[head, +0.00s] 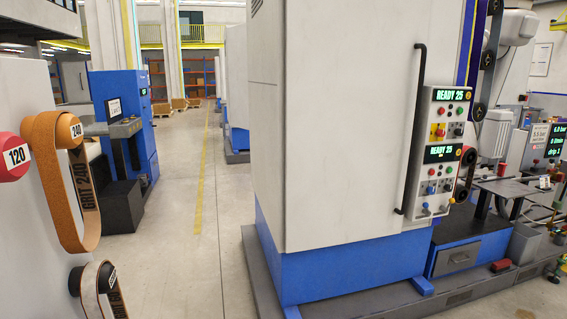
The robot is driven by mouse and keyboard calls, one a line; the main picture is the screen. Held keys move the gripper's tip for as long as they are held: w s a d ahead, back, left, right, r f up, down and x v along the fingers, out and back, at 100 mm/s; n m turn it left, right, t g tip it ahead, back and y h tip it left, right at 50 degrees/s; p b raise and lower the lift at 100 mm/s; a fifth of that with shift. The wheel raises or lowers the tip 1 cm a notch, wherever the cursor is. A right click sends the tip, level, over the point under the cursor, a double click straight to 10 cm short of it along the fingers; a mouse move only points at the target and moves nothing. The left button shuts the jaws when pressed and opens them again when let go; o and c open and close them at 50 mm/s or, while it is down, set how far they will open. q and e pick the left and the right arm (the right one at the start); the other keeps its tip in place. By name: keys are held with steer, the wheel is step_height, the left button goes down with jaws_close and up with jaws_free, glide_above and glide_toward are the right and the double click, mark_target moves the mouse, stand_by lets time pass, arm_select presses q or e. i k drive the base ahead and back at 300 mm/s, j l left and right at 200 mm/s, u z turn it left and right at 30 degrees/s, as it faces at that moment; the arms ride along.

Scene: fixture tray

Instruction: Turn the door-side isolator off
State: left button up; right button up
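A tall white and blue machine (340,130) stands right of centre, with a long black door handle (415,130) on its front. Right of the handle is a grey control panel (440,180) with two green displays reading "READY 25". Below the upper display is a red control on a yellow plate (438,131), which looks like an isolator switch; its exact position is too small to tell. Several small buttons and knobs, in red, blue, black and green, sit around it and below the lower display. Neither of my grippers is in view.
Sanding belts marked 240 (75,200) hang on a white cabinet at the near left. A blue machine (130,120) stands behind. The floor aisle (200,230) between is clear. A bench (500,187) and gauge displays (555,140) stand at the right.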

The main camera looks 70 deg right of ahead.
mark_target(441, 133)
steer(key=z, duration=3.4)
